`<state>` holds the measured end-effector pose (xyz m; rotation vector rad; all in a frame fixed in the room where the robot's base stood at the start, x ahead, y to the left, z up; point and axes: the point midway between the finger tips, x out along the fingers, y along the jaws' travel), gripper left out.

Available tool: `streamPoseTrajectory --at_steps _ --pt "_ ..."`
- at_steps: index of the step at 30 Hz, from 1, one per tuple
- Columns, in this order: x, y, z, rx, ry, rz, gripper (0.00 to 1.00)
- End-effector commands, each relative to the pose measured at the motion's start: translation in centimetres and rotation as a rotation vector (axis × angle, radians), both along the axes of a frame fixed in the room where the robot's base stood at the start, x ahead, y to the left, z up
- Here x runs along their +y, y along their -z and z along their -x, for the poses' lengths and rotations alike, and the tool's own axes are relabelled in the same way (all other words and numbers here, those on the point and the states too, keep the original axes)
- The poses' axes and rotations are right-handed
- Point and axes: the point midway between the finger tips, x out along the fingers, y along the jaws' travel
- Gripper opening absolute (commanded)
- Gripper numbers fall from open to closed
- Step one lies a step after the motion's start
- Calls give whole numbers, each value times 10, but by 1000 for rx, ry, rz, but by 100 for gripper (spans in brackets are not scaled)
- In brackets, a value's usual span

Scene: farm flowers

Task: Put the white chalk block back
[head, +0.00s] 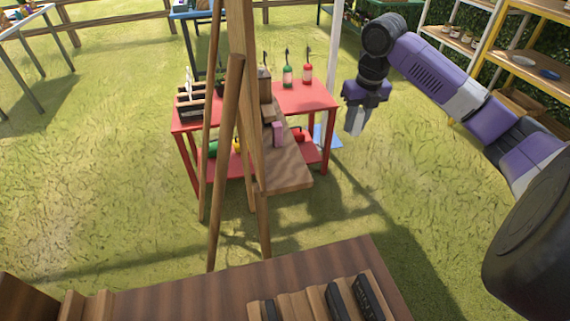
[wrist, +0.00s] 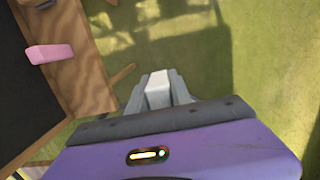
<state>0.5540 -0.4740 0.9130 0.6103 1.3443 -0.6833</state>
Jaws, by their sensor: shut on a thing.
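My gripper (head: 355,120) is raised over the grass, to the right of the easel (head: 243,100) in the head view. It is shut on the white chalk block (wrist: 158,88), which shows between the fingers in the wrist view. A pink chalk block (head: 278,133) stands on the easel's wooden ledge (head: 285,172); it also shows in the wrist view (wrist: 50,53), left of my gripper. The held block is apart from the ledge. The easel's dark board (wrist: 22,95) shows at the left of the wrist view.
A red table (head: 315,98) with bottles stands behind the easel. A brown table (head: 215,290) with a wooden rack is in front. Yellow shelves (head: 515,70) stand at the right. Open grass lies between my gripper and the easel ledge.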

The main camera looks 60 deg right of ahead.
Motion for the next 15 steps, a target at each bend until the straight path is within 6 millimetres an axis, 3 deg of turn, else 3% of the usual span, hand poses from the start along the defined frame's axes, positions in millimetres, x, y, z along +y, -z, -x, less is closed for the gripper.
streamPoseTrajectory --at_steps 5,15 --pt "17 -1 -20 13 -7 -1 0" --pt "73 -2 -82 12 -8 -1 0"
